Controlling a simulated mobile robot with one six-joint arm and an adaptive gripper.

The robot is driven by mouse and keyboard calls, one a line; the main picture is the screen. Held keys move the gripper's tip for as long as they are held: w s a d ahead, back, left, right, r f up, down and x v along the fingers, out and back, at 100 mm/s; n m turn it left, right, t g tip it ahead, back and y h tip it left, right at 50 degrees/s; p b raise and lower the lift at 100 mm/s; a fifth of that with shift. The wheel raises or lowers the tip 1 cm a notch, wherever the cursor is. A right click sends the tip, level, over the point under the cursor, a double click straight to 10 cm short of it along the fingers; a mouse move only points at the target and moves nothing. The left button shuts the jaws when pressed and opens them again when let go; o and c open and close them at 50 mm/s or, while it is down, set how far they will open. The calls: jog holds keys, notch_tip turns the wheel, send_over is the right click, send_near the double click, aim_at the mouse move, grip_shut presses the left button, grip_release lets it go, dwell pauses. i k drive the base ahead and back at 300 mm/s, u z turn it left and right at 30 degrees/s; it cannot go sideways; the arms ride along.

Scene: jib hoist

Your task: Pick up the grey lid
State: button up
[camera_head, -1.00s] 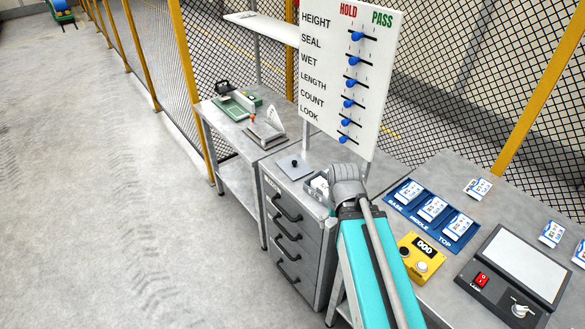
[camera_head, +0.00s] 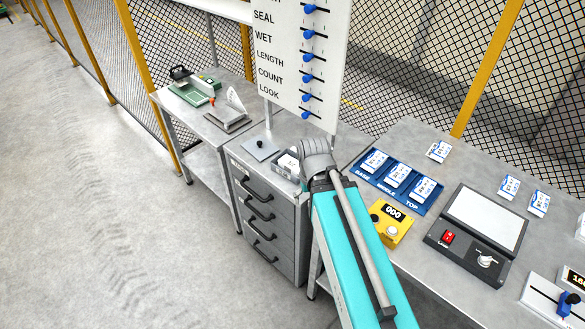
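The grey lid (camera_head: 268,151) is a flat square plate with a small black knob (camera_head: 259,143). It lies flat on top of the grey drawer cabinet (camera_head: 240,158), near its left side. A small grey open box (camera_head: 277,165) with a white label or paper inside stands just right of the lid, apart from it. The grey wrist end of my teal arm is right of that box. My gripper's fingers are hidden, so whether they are open or shut does not show.
A white board (camera_head: 330,60) with blue sliders rises behind the cabinet. A bench with green and grey devices (camera_head: 190,93) stands left. The right table (camera_head: 400,140) holds a blue tray (camera_head: 360,176), a yellow counter box (camera_head: 392,222), cards and a lamp panel (camera_head: 433,240). Floor at left is clear.

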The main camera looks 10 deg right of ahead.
aim_at(260, 147)
jog(key=k, duration=1.35)
jog(key=u, duration=0.45)
jog(key=i, duration=1.8)
jog(key=u, duration=0.1)
